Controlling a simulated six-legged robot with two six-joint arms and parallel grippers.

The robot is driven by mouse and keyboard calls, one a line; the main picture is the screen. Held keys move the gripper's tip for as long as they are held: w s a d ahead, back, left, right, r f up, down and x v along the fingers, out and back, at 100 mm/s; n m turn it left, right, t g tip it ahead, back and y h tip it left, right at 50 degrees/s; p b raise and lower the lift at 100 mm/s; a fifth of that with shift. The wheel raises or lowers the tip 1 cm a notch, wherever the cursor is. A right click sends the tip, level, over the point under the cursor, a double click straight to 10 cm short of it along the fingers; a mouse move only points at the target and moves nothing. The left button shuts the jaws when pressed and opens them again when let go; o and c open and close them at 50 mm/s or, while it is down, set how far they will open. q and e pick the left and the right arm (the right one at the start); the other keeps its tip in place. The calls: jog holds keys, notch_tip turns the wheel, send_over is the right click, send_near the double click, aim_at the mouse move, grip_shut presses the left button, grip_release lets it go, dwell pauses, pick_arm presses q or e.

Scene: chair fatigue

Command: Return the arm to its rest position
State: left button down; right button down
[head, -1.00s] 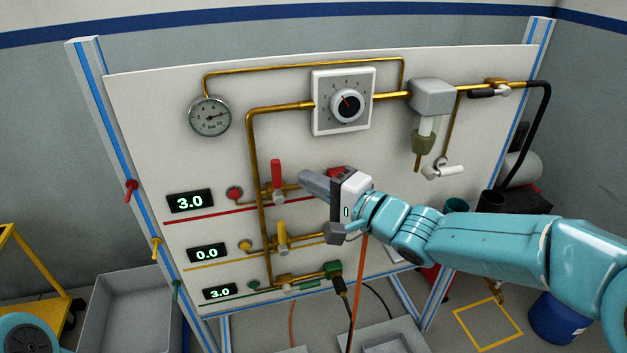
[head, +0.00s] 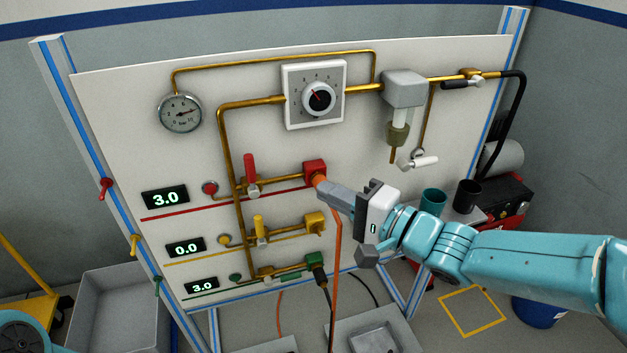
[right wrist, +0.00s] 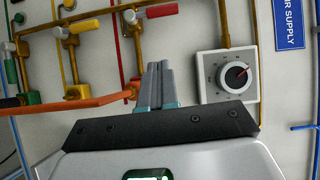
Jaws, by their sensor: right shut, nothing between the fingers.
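My right gripper (head: 322,185) is in front of the panel, just below the red port (head: 315,170), with its fingers pressed together and empty. In the right wrist view the shut fingers (right wrist: 158,78) point at the panel, between the orange hose (right wrist: 70,106) and the regulator dial (right wrist: 234,78). In the head view the fingertips overlap the top of the orange hose (head: 336,260); I cannot tell whether they touch it. My right arm (head: 530,260) reaches in from the right. My left gripper is out of view.
The panel (head: 120,120) carries an upright red handle (head: 250,168), an upright yellow handle (head: 259,228) and displays reading 3.0, 0.0 and 3.0. A teal cup (head: 433,201) and a dark cup (head: 467,194) stand right of the gripper. A grey bin (head: 120,310) is at lower left.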

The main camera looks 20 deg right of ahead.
jog(key=s+a+f+m+g+h+p, duration=0.1)
jog(key=s+a+f+g+p, duration=0.1)
jog(key=f, duration=0.7)
jog(key=s+a+f+m+g+h+p, duration=0.1)
jog(key=f+g, duration=0.1)
jog(key=f, duration=0.7)
jog(key=s+a+f+m+g+h+p, duration=0.1)
jog(key=s+a+f+g+p, duration=0.15)
jog(key=f, duration=0.65)
jog(key=s+d+f+n+g+h, duration=0.1)
jog(key=s+f+n+g+h, duration=0.2)
jog(key=s+f+n+g, duration=0.4)
jog(key=s+f+n, duration=0.4)
jog(key=s+f, duration=0.1)
jog(key=s, duration=0.3)
jog(key=shift+s+d+f+n, duration=0.15)
jog(key=shift+s+f+n, duration=0.15)
jog(key=shift+s+f, duration=0.1)
